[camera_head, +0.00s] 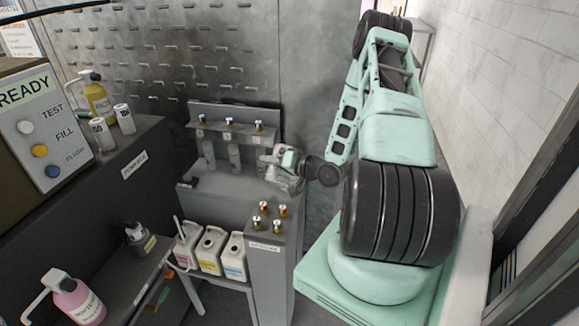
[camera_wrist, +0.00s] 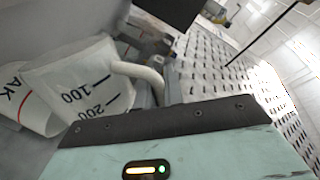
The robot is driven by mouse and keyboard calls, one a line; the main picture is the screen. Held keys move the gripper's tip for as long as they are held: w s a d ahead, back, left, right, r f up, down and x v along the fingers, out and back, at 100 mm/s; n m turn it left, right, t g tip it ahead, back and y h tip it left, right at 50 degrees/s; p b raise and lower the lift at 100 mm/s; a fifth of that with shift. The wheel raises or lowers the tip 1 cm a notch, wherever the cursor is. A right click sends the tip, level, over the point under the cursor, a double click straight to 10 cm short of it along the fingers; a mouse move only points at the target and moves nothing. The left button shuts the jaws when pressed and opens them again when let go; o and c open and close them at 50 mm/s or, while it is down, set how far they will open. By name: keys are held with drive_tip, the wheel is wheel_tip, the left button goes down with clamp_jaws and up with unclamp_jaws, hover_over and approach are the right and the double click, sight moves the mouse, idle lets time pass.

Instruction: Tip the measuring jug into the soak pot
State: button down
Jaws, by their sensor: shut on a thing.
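The measuring jug (camera_wrist: 72,82) is pale and translucent, with 100 and 200 marks, in the wrist view. My gripper (camera_wrist: 158,80) is shut on its curved white handle. The soak pot (camera_wrist: 36,112), white with a red line and the letters "AK" showing, is at the left edge, partly behind the jug. The jug's marks run at a different angle from the pot's lettering, so it looks tilted. I cannot see its contents or whether it touches the pot. In the head view my gripper (camera_head: 288,163) is over the right of the grey bench; jug and pot blur together there.
The grey bench (camera_head: 228,183) has a back panel with several taps. Several coloured valves (camera_head: 270,217) top the cabinet in front. White jugs (camera_head: 210,250) stand on a lower shelf. A READY control box (camera_head: 33,125) and bottles are at left. A perforated wall (camera_head: 190,50) stands behind.

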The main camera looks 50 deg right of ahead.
drive_tip(key=shift+w+d+r+m+p, duration=0.2)
drive_tip(key=shift+d+r+m+p, duration=0.55)
drive_tip(key=shift+r+m+p, duration=0.5)
idle(6.8)
